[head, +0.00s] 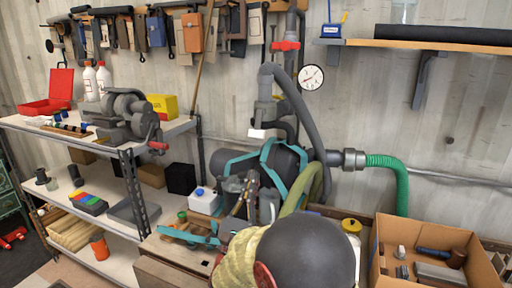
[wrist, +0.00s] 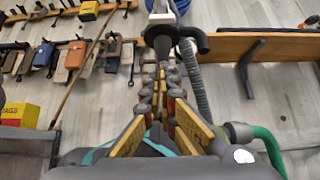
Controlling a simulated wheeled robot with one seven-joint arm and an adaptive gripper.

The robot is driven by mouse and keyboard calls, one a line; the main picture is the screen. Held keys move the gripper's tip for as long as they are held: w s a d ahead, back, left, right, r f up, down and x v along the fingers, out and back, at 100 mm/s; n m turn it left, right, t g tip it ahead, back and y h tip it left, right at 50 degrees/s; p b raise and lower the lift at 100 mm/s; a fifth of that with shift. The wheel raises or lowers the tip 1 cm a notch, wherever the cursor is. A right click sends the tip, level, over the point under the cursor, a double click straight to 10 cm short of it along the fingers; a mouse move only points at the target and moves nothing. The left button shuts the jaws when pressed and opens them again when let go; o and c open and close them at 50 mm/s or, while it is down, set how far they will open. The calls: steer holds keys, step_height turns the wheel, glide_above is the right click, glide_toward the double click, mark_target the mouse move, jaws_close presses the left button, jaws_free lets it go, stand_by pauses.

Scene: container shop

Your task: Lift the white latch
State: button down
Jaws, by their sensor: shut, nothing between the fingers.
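The white latch (head: 263,133) is a small pale block on the front of the grey vertical pipe, in the middle of the head view. In the wrist view a white piece that looks like the same latch (wrist: 161,18) shows at the top centre, beyond the fingertips. My gripper (head: 250,180) is below the latch and apart from it in the head view. In the wrist view my gripper (wrist: 164,72) points toward the pipe, its fingers shut and empty. The gripper's far side is hidden.
A dark machine with teal bands (head: 284,160) stands behind my gripper. A grey hose (head: 308,110) curves down right of the latch, and a green hose (head: 395,175) lies further right. A cardboard box (head: 388,240) stands at lower right. Shelves (head: 180,128) hold tools at left.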

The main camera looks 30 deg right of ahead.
mark_target(258, 124)
step_height(258, 124, up, 9)
steer(key=w+d+p, duration=0.1)
steer(key=d, duration=0.1)
steer(key=shift+w+d+p, duration=0.15)
steer(key=shift+w+p, duration=0.25)
stand_by(0.7)
stand_by(0.5)
steer(key=shift+a+r+g+y+p, duration=0.15)
steer(key=shift+g+y+p, duration=0.4)
steer(key=shift+p, duration=0.7)
